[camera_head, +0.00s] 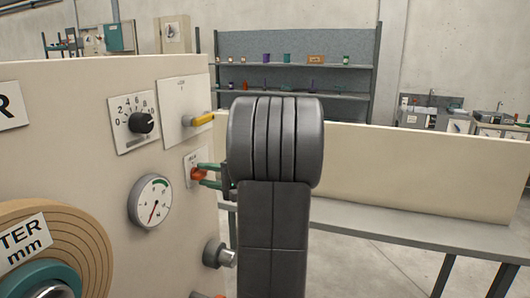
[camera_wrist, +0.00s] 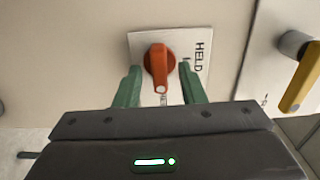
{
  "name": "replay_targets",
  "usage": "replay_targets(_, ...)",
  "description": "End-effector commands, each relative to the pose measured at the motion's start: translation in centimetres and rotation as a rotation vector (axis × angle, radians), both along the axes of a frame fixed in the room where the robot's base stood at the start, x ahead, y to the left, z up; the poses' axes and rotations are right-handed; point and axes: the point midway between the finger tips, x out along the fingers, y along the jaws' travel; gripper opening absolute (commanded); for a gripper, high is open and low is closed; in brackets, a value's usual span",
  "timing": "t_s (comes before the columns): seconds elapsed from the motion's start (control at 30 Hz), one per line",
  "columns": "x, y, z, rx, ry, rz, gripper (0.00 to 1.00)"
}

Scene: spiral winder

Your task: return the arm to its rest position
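My gripper (camera_head: 204,175) is at the front panel (camera_head: 100,165) of the cream machine, with my arm reaching up from the bottom of the head view. In the wrist view, its two green fingers (camera_wrist: 160,68) are open, one on each side of an orange-red knob (camera_wrist: 160,72). Gaps show between the knob and both fingers, and nothing is held. In the head view, the knob (camera_head: 195,174) is partly hidden by the fingers.
A yellow-handled lever (camera_head: 203,119) is just above the gripper; it shows at right in the wrist view (camera_wrist: 303,75). A numbered dial (camera_head: 142,122), a gauge (camera_head: 150,201) and a brown roll (camera_head: 90,235) are left. A grey ledge (camera_head: 400,228) and cream wall (camera_head: 430,170) lie right.

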Motion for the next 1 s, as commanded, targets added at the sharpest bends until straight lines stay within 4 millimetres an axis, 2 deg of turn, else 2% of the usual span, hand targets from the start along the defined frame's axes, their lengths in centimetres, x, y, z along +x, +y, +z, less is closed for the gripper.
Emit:
replay_targets(0.6,-0.11,-0.31,0.18,-0.186,-0.511,-0.003,0.36)
replay_targets(1.0,-0.13,-0.30,0.27,-0.221,-0.609,-0.003,0.36)
